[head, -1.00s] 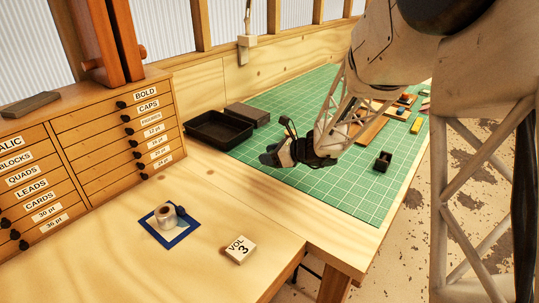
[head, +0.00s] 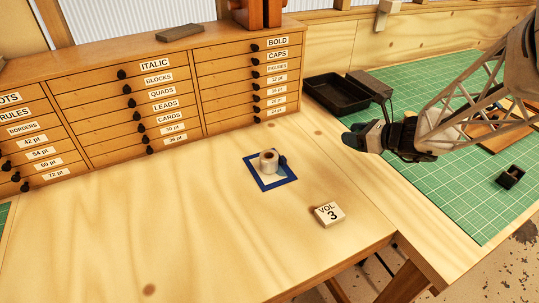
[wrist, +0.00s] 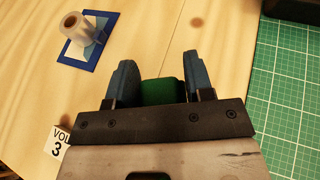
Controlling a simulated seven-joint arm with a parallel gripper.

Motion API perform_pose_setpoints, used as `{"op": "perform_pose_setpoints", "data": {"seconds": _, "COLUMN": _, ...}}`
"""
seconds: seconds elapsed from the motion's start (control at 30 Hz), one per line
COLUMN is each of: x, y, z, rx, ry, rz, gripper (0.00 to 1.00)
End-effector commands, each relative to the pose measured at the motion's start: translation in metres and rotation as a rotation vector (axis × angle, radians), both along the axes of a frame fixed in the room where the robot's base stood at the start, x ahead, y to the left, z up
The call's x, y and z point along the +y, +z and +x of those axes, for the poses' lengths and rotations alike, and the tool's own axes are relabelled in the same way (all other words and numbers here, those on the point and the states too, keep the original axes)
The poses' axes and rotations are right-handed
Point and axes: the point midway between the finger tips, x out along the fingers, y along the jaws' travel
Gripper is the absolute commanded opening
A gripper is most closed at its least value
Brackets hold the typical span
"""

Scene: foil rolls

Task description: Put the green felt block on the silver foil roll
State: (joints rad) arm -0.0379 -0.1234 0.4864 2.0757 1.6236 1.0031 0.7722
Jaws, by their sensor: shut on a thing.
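The silver foil roll (head: 268,161) stands upright on a white square with a blue border (head: 291,181). In the wrist view the roll (wrist: 84,30) is at the top left, ahead and left of my gripper (wrist: 160,80). My gripper's blue fingers are shut on the green felt block (wrist: 163,91), which sits between them. In the head view my gripper (head: 360,138) is above the bench near the left edge of the green mat, right of the roll and apart from it. The block cannot be made out in the head view.
A black tray (head: 337,95) and a type cabinet (head: 165,85) stand behind. The wood left of the roll is clear.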

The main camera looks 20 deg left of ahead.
Motion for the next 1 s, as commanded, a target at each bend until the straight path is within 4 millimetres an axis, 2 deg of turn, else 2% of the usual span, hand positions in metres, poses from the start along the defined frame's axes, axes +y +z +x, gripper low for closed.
{"op": "perform_pose_setpoints", "data": {"seconds": 0.03, "x": 0.012, "y": 0.004, "z": -0.012, "rx": -0.002, "ry": 0.023, "rz": 0.000, "gripper": 0.25}}
{"op": "perform_pose_setpoints", "data": {"seconds": 0.2, "x": 0.044, "y": 0.011, "z": -0.051, "rx": -0.002, "ry": 0.094, "rz": 0.000, "gripper": 0.25}}
{"op": "perform_pose_setpoints", "data": {"seconds": 0.5, "x": 0.092, "y": 0.022, "z": -0.123, "rx": -0.001, "ry": 0.217, "rz": 0.001, "gripper": 0.25}}
{"op": "perform_pose_setpoints", "data": {"seconds": 0.8, "x": 0.124, "y": 0.028, "z": -0.193, "rx": 0.001, "ry": 0.330, "rz": 0.000, "gripper": 0.25}}
{"op": "perform_pose_setpoints", "data": {"seconds": 1.0, "x": 0.134, "y": 0.029, "z": -0.221, "rx": 0.001, "ry": 0.374, "rz": -0.001, "gripper": 0.25}}
